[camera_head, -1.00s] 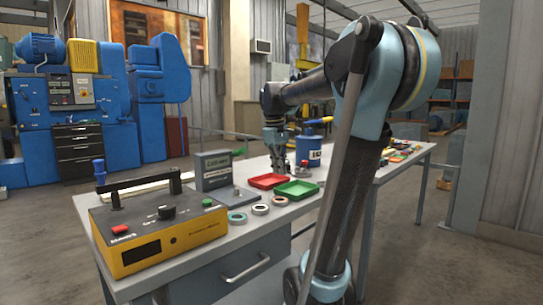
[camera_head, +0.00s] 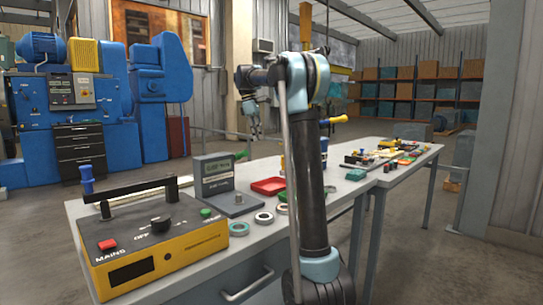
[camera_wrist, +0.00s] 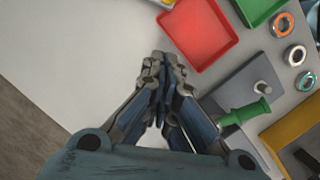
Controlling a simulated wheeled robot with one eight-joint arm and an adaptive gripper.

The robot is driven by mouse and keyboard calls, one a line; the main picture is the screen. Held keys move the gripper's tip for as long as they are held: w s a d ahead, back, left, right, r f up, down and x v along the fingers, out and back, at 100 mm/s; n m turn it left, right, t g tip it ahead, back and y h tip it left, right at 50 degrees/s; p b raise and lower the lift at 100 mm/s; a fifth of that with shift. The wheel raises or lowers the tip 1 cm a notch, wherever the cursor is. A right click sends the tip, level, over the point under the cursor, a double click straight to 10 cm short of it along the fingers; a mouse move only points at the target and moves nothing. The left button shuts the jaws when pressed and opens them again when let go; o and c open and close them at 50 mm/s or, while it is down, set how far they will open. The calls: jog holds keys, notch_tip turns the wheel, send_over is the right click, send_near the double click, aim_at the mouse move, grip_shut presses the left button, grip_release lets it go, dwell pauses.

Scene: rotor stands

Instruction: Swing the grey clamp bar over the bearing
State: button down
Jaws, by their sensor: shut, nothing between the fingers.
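I cannot make out the grey clamp bar for certain. A grey plate (camera_head: 236,204) with an upright metal stud lies on the bench in front of a grey display box; the plate also shows in the wrist view (camera_wrist: 238,92). Several ring-shaped parts lie beside it, among them a grey one (camera_head: 264,217) and an orange one (camera_wrist: 283,25); I cannot tell which is the bearing. My gripper (camera_wrist: 165,80) is shut and empty above the bench, apart from the plate and rings. In the head view my gripper (camera_head: 256,132) hangs behind the display box.
A yellow control box (camera_head: 160,240) with a dark handle stands at the bench's near left. A red tray (camera_wrist: 200,32) and a green tray (camera_wrist: 258,8) lie near the rings. Bare bench (camera_wrist: 80,60) shows left of my gripper.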

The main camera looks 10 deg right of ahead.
jog(key=shift+s+d+f, duration=0.3)
jog(key=shift+d+f, duration=0.8)
jog(key=shift+f, duration=0.5)
jog(key=shift+s+d+f, duration=0.25)
jog(key=shift+d+f, duration=0.85)
jog(key=shift+f, duration=0.5)
jog(key=shift+s+d+f, duration=0.3)
jog(key=shift+d+f, duration=0.8)
jog(key=shift+f, duration=0.5)
jog(key=shift+s, duration=0.1)
